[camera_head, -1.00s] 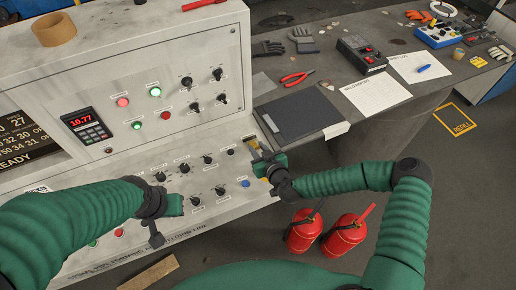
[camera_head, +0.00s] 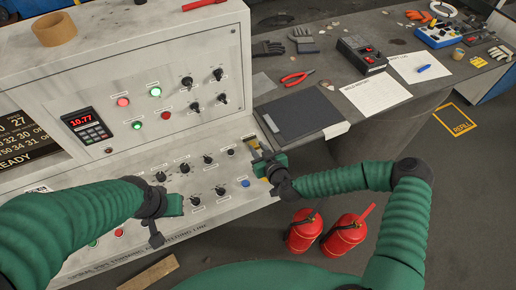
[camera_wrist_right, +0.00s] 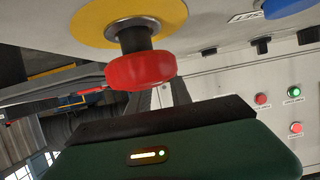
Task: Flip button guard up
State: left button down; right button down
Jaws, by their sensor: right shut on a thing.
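My right gripper (camera_head: 258,152) is at the right end of the control panel, by a small yellow part (camera_head: 252,142). In the right wrist view a red mushroom button (camera_wrist_right: 140,71) on a dark stem sits in front of a yellow round plate (camera_wrist_right: 90,22). My right fingers (camera_wrist_right: 170,93) pass behind this button, so their tips are hidden. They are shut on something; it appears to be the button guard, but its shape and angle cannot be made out. My left gripper (camera_head: 160,226) is over the lower panel, apart from the right one; its jaw opening is unclear.
The control panel (camera_head: 215,140) carries several black knobs, lit buttons and a red display (camera_head: 88,125). A table (camera_head: 340,118) at the right holds a dark folder (camera_head: 300,113), red pliers (camera_head: 297,78) and papers. Two red extinguishers (camera_head: 303,232) stand on the floor.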

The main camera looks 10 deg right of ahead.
aim_at(254, 145)
dwell(0.4)
jog(key=shift+r+p, duration=0.25)
jog(key=shift+p, duration=0.05)
jog(key=r+g+p, duration=0.1)
jog(key=p, duration=0.1)
jog(key=w+r+g+p, duration=0.1)
jog(key=p, duration=0.2)
jog(key=r+g+h+p, duration=0.1)
jog(key=p, duration=0.2)
jog(key=shift+w+a+r+g, duration=0.15)
jog(key=shift+w+a+g, duration=0.15)
jog(key=shift+w, duration=0.1)
jog(key=shift+w+a+r+g+h+p, duration=0.15)
jog(key=shift+w+r+g+h+p, duration=0.25)
jog(key=shift+g+p, duration=0.65)
jog(key=shift+w+f+g+p, duration=0.1)
jog(key=shift+w+g+p, duration=0.2)
jog(key=shift+g+p, duration=0.25)
jog(key=shift+f, duration=0.1)
